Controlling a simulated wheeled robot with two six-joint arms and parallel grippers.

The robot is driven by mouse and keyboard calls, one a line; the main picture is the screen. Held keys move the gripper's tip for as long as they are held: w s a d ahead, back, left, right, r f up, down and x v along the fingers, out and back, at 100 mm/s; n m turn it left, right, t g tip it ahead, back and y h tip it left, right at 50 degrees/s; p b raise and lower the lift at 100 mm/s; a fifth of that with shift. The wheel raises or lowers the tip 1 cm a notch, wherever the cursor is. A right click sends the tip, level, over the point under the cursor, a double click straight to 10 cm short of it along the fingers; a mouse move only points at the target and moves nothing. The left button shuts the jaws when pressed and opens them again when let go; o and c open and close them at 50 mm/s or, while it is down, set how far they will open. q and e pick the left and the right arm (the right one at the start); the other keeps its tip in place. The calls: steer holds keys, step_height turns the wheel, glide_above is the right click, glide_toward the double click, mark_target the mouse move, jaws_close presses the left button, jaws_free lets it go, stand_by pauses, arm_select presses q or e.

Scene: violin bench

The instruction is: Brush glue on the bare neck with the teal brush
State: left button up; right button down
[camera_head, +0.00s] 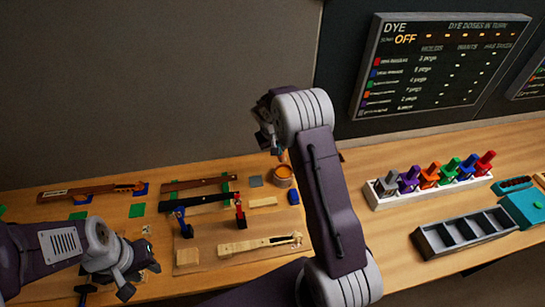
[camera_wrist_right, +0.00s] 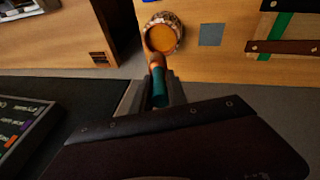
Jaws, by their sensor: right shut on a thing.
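My right gripper (camera_wrist_right: 158,102) is shut on the teal brush (camera_wrist_right: 159,88), whose copper-coloured end points toward the glue pot (camera_wrist_right: 163,38). The brush end overlaps the pot's near rim in the right wrist view; whether it touches the glue cannot be told. In the head view the pot (camera_head: 283,176), with orange contents, stands below my right gripper (camera_head: 277,148). A pale, bare wooden neck (camera_head: 255,244) with a dark slot lies on the bench's light board. My left gripper (camera_head: 139,279) is at the lower left, its fingers apart and empty.
Red and blue clamps (camera_head: 240,213) stand around a dark neck piece behind the bare neck. A rack of coloured bottles (camera_head: 415,188) and a grey divided tray (camera_head: 463,234) are to the right. A finished brown neck (camera_head: 92,191) lies at the left.

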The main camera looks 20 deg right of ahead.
steer(key=shift+s+d+f, duration=0.1)
steer(key=shift+s+f, duration=0.15)
steer(key=shift+s+d+f+h, duration=0.1)
steer(key=shift+s+h, duration=0.1)
steer(key=shift+h, duration=0.1)
steer(key=shift+f+b, duration=1.85)
steer(key=shift+f, duration=1.15)
steer(key=shift+f+b, duration=0.5)
steer(key=shift+b, duration=0.05)
steer(key=shift+f, duration=0.1)
steer(key=shift+r+p, duration=2.2)
steer(key=shift+r, duration=1.4)
